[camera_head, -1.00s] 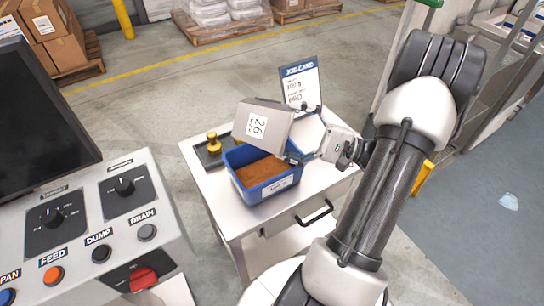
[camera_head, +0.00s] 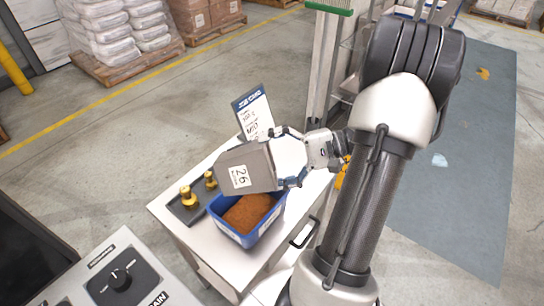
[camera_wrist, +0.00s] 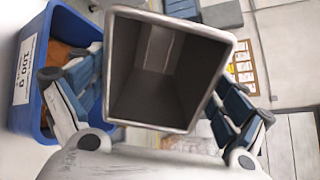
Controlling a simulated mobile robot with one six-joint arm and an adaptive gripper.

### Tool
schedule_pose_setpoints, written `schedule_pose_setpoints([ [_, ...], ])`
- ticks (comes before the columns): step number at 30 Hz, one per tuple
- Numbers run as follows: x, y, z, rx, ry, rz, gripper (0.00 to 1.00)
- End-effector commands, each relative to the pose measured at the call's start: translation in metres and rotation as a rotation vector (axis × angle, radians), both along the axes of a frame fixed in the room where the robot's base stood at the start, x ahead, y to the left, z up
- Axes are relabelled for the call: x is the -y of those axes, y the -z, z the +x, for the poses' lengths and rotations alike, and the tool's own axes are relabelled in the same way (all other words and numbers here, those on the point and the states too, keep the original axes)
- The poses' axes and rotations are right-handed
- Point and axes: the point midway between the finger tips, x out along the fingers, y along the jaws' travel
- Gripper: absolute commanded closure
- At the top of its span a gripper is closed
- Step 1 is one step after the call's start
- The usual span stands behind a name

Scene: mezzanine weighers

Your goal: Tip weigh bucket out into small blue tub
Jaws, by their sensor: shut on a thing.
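The weigh bucket (camera_head: 247,168) is a grey metal box labelled 26, held by my gripper (camera_head: 284,160) above the right rear part of the tub. In the wrist view the bucket (camera_wrist: 168,72) faces me with its open mouth, and its inside looks empty. My gripper's fingers are shut on it from both sides. The small blue tub (camera_head: 243,238) stands on the white cart and holds brown-orange powder (camera_head: 250,211). The tub also shows at the left in the wrist view (camera_wrist: 24,84), with a 100 g label.
The white cart top (camera_head: 170,207) carries a dark tray (camera_head: 183,213) with brass weights (camera_head: 188,197) beside the tub. A job card (camera_head: 254,114) stands behind the bucket. A control panel (camera_head: 120,275) is at lower left.

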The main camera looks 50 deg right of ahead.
Motion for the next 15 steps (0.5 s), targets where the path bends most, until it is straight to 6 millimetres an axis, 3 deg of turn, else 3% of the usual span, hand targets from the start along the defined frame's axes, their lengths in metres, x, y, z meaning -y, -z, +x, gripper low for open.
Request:
schedule_pose_setpoints([
  [1, -0.001, -0.015, 0.002, -0.031, -0.003, -0.05, 0.73],
  [3, -0.003, -0.021, 0.003, -0.091, -0.002, -0.122, 0.73],
  [15, -0.019, -0.044, 0.016, -0.415, -0.006, -0.499, 0.73],
])
